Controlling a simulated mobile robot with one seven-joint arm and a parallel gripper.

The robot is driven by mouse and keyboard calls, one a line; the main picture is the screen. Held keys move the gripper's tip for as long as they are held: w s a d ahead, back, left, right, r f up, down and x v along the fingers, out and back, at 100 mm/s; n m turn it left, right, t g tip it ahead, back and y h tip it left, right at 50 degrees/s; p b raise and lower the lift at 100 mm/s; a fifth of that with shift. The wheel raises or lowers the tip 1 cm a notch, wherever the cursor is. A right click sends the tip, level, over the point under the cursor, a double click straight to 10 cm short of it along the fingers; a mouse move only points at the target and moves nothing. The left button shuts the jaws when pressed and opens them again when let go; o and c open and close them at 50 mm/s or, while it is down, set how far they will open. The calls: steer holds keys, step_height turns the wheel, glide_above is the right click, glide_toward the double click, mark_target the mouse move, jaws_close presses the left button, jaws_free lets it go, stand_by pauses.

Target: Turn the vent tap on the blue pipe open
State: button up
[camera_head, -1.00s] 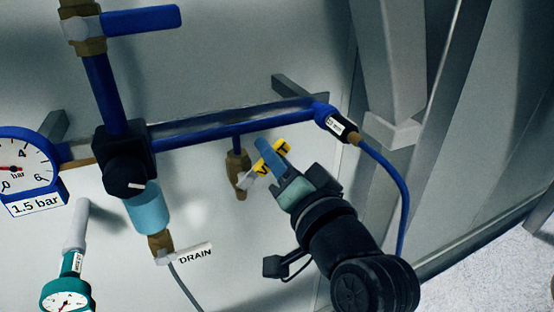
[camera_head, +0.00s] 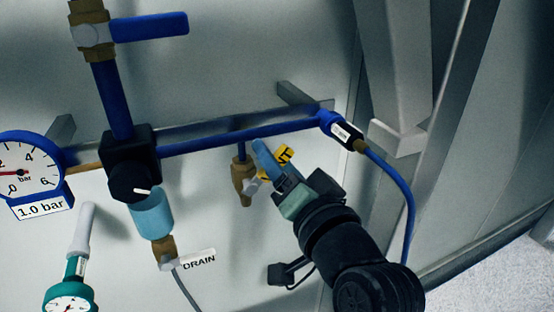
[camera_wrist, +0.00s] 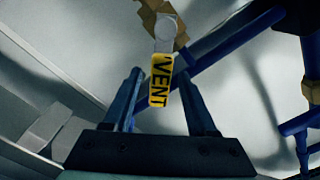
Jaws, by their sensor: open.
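The vent tap's brass body (camera_head: 243,182) hangs under the blue pipe (camera_head: 235,138) in the head view. Its grey lever with the yellow VENT handle (camera_head: 284,156) slants up and to the right from the body, partly hidden by a finger. My gripper (camera_head: 272,163) is at this handle, with its blue fingers open. In the wrist view the VENT handle (camera_wrist: 161,82) lies between the two fingers of my gripper (camera_wrist: 160,76), with gaps visible on both sides. The brass body (camera_wrist: 158,14) is at the top there, beyond the fingertips.
A pressure gauge (camera_head: 27,165) labelled 1.0 bar is at left, next to the black regulator (camera_head: 130,165). The DRAIN tap (camera_head: 165,250) is below it. A blue hose (camera_head: 398,185) and a grey post (camera_head: 395,70) stand right of my arm. A blue-handled valve (camera_head: 148,26) is top left.

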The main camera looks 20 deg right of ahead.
steer(key=shift+s, duration=0.1)
steer(key=s+p, duration=0.5)
steer(key=s, duration=0.7)
steer(key=shift+s+d, duration=0.2)
steer(key=shift+s, duration=0.15)
